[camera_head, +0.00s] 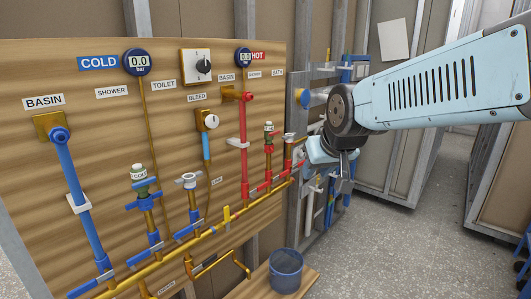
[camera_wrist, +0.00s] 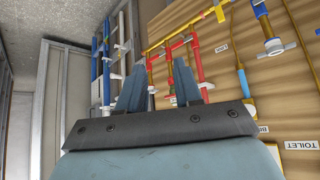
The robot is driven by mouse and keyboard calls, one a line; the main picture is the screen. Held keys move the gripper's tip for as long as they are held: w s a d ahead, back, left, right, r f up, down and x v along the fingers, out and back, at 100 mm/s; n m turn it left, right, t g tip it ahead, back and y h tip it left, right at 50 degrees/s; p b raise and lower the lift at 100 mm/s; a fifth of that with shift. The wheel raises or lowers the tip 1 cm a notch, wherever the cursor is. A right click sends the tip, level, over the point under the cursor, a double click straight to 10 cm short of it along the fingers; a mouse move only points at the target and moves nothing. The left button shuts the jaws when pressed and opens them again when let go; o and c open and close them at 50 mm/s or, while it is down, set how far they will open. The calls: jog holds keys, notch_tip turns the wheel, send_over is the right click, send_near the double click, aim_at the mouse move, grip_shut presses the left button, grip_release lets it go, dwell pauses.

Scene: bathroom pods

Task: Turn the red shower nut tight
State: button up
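Red fittings stand on the right part of the wooden board. Under the HOT labels, a capped red valve (camera_head: 268,147) rises on a brass stem; red collars (camera_head: 265,186) sit low along the pipes. I cannot tell for sure which one is the shower nut. My gripper (camera_head: 345,165) hangs at the end of my arm, right of the board and apart from the red fittings. In the wrist view my gripper (camera_wrist: 158,78) shows two fingers spread with nothing between them. Red pipes (camera_wrist: 197,62) lie beyond the fingers, partly hidden by the right one.
Blue cold pipes (camera_head: 75,185) are on the board's left. A brass pipe (camera_head: 150,267) runs along its bottom, with a yellow lever (camera_head: 227,213). A blue bucket (camera_head: 286,270) stands below on a wooden ledge. More pipework is behind my gripper. Grey floor (camera_head: 400,240) is free at right.

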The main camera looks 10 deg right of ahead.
jog(key=w+f+t, duration=0.2)
jog(key=w, duration=0.6)
jog(key=w+f+t, duration=0.3)
jog(key=w, duration=0.5)
jog(key=t, duration=0.5)
send_near(272, 150)
jog(key=w, duration=0.9)
jog(key=shift+w+f, duration=0.2)
jog(key=shift+w, duration=0.05)
grip_shut()
